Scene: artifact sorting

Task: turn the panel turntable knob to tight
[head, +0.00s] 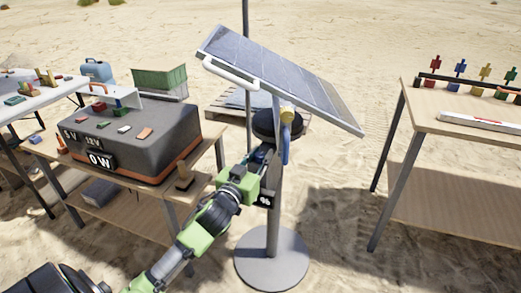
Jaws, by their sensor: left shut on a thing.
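The solar panel (285,75) is tilted on a grey post (273,215) with a round base. A white handle bar (231,73) runs along its left edge. Below the panel is a black round turntable (264,124), with a yellow part (288,115) and a blue part (285,147) at its right. My left gripper (265,153) reaches up to the post just under the turntable and is shut. The turntable knob it grips is mostly hidden by the gripper, so its setting cannot be read. My right gripper is out of view.
A dark power box (135,140) reading 0 W stands on a wooden table (206,150) at left, close to my arm. A wooden table (440,115) with coloured pieces stands at right. Sand between the post and that table is clear.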

